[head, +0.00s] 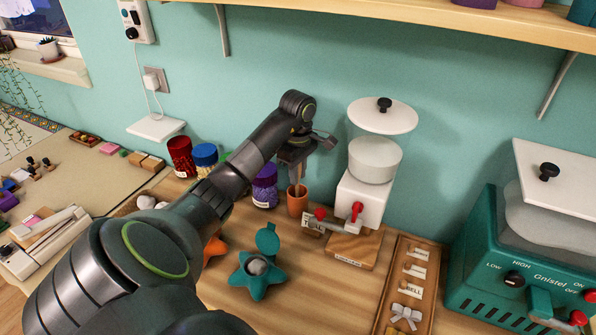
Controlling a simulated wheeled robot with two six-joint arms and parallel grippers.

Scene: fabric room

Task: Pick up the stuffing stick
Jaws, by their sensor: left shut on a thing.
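The stuffing stick (297,187) is a thin, pale stick upright in a small orange cup (297,205) on the wooden table. My left gripper (296,169) points down just above the cup and is shut on the stick's upper part. The gripper hides the stick's top, and the cup hides its lower end. My right gripper is not in view.
A white dispenser (375,160) with red knobs stands just right of the cup. Jars, including a purple one (265,188), stand to the left. A teal star-shaped item (257,282) lies in front. A green machine (520,270) is at right.

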